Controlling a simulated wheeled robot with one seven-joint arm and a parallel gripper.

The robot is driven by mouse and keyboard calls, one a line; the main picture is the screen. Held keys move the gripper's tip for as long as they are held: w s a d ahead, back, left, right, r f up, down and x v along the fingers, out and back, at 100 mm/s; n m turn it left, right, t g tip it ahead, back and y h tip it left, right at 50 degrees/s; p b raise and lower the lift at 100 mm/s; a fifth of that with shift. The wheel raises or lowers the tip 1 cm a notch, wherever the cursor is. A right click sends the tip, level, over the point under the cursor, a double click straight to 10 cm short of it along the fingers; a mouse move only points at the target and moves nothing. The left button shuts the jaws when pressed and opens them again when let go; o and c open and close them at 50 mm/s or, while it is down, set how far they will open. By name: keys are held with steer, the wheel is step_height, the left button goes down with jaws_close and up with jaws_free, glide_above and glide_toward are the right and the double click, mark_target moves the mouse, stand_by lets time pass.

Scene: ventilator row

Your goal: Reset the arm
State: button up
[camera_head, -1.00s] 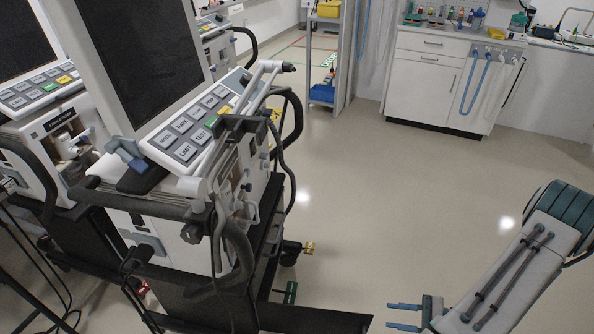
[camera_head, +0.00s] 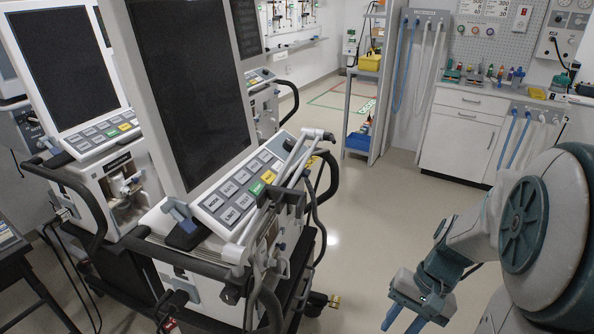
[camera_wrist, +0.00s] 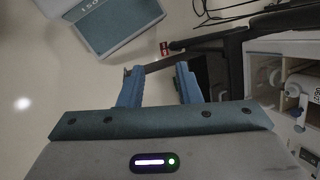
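My gripper (camera_head: 404,318) is at the lower right in the head view, to the right of the nearest ventilator (camera_head: 205,110) and apart from it, above the floor. My arm is folded at the right edge. In the wrist view, the two blue fingers of my gripper (camera_wrist: 156,84) stand spread, with a clear gap between them and nothing held. Beyond the fingers lie bare floor and a dark base bar (camera_wrist: 190,57).
A second ventilator (camera_head: 72,85) stands at the left. The ventilator's black side handle and cables (camera_head: 322,190) reach toward the open floor (camera_head: 385,215). A white cabinet (camera_head: 460,140) and a shelf with a yellow bin (camera_head: 370,61) stand at the back.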

steer(key=a+r+n+t+h+p, duration=0.1)
steer(key=a+r+n+t+h, duration=0.1)
steer(key=r, duration=0.4)
steer(key=s+a+r+n+t+h+p, duration=0.1)
steer(key=a+r+n+t+h+p, duration=0.1)
steer(key=r, duration=0.5)
steer(key=shift+s+a+n+t+p, duration=0.25)
steer(key=shift+a+n+t+p, duration=0.05)
steer(key=shift+a+n+t, duration=0.15)
steer(key=shift+d, duration=0.1)
